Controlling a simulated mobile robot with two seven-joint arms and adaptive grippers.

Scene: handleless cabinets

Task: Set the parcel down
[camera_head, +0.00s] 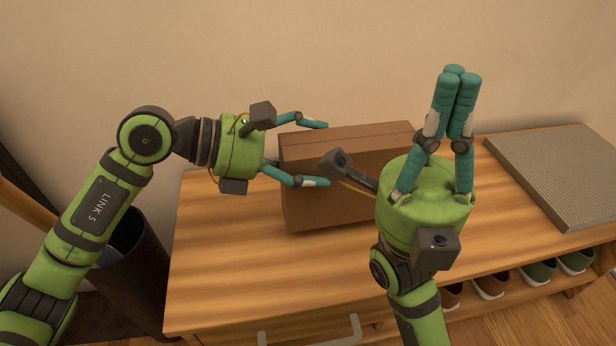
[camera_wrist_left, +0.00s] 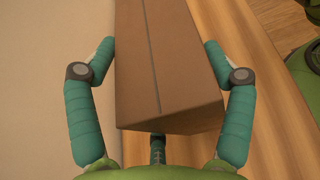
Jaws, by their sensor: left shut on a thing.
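The parcel (camera_head: 330,190) is a brown box with a dark seam along its top. It is at the wooden cabinet top (camera_head: 225,270); I cannot tell whether its underside touches the wood. My left gripper (camera_head: 318,154) comes from the left and is shut on the parcel's left end, with fingers on both sides. The parcel (camera_wrist_left: 160,70) also shows in the left wrist view between the fingers. My right gripper (camera_head: 458,75) points up in front of the parcel's right part, its fingers close together, and hides some of the box. I see nothing between those fingers.
A grey ribbed mat (camera_head: 565,170) lies on the right of the cabinet top. Several shoes (camera_head: 540,270) stand on a shelf below. A dark bin (camera_head: 135,260) stands left of the cabinet. The wood left and front of the parcel is clear. The wall is behind.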

